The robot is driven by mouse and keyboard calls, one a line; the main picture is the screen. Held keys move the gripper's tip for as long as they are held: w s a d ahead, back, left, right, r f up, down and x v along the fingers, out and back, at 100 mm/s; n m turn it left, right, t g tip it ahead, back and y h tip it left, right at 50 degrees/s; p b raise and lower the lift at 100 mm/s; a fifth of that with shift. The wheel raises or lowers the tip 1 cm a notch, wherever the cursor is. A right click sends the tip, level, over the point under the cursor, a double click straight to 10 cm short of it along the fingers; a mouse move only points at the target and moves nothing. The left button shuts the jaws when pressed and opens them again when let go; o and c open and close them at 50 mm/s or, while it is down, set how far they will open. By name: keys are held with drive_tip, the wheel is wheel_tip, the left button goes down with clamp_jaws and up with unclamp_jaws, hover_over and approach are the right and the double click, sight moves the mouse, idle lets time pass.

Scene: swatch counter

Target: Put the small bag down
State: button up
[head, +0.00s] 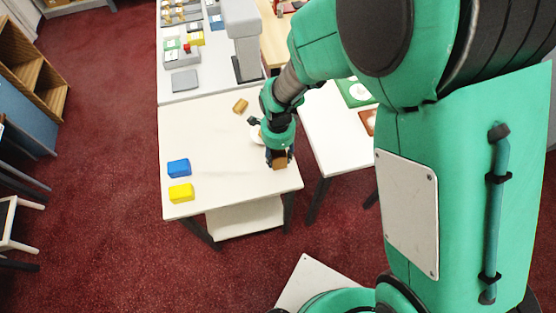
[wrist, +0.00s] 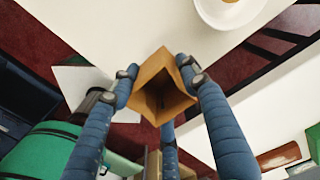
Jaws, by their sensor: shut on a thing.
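The small bag is a brown paper bag (head: 280,163), open at the top. It also shows in the wrist view (wrist: 160,75), where I look down into its dark inside. My gripper (head: 278,152) is shut on it, with blue fingers at its sides in the wrist view (wrist: 157,78). In the head view the bag appears over the right front part of the white table (head: 215,140). Its underside is hidden, so I cannot tell whether it touches the tabletop.
A blue block (head: 178,168) and a yellow block (head: 181,193) are at the table's left front. A tan block (head: 240,105) lies farther back. The table's middle is clear. Another white table (head: 328,125) stands to the right, across a gap.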

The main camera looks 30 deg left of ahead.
drive_tip(key=shift+f, duration=0.1)
drive_tip(key=shift+f+b, duration=0.55)
drive_tip(key=shift+f, duration=1.1)
drive_tip(key=shift+f, duration=0.2)
drive_tip(key=o, duration=0.7)
drive_tip(key=shift+o, duration=0.2)
drive_tip(key=shift+r, duration=0.15)
wheel_tip(320, 180, up, 12)
drive_tip(key=p, duration=0.2)
drive_tip(key=shift+p, duration=0.4)
drive_tip(key=shift+d+r, duration=0.1)
drive_tip(key=shift+r, duration=0.05)
